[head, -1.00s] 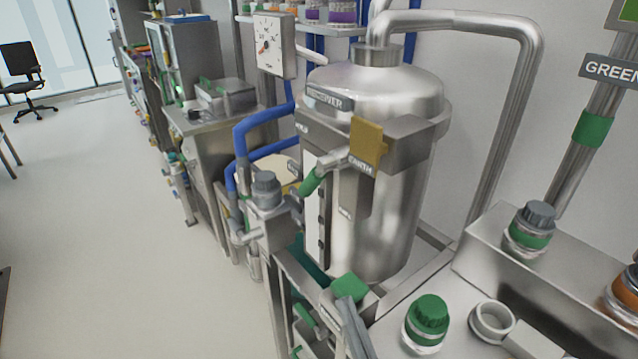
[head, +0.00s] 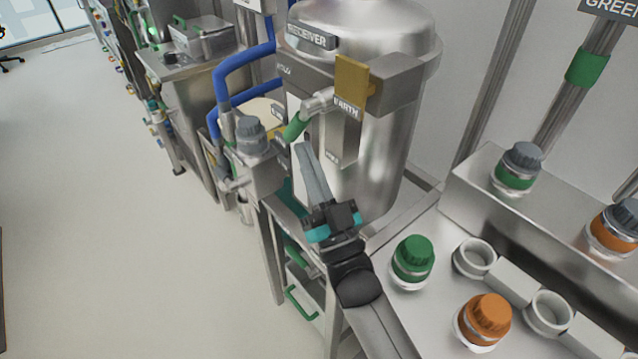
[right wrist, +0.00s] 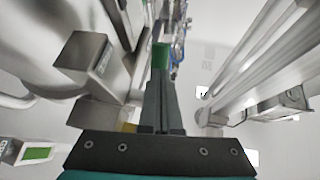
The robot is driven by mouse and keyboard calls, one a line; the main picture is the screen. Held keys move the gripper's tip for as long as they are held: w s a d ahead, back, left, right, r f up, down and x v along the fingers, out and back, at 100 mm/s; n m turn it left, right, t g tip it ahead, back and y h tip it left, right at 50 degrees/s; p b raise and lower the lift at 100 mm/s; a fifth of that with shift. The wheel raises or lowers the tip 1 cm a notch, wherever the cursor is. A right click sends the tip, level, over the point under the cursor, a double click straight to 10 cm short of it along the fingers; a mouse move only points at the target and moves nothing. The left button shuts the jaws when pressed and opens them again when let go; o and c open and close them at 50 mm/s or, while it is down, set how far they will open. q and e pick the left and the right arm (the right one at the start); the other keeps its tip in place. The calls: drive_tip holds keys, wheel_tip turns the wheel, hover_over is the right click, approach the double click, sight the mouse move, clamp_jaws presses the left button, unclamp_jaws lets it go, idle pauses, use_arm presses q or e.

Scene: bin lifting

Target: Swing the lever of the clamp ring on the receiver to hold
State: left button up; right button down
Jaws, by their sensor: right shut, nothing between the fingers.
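The receiver (head: 375,150) is a shiny steel vessel with a domed top and a RECEIVER label. On its front is a lever (head: 318,103) with a metal arm and a green grip (head: 296,126) pointing down and left. The green grip also shows in the right wrist view (right wrist: 160,56), just beyond the fingertips. My right gripper (head: 302,148) is shut and empty, its tips just below the green grip. I cannot tell whether they touch. A small label (head: 284,70) left of the lever seems to read HOLD. My left gripper is not in view.
A grey-capped valve (head: 250,135) and blue pipes (head: 228,75) are to the left. A steel bench with a green cap (head: 413,258) and an orange cap (head: 484,318) lies at lower right.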

drive_tip(key=shift+w+a+r, duration=0.15)
drive_tip(key=shift+w+r, duration=0.2)
drive_tip(key=shift+w, duration=0.15)
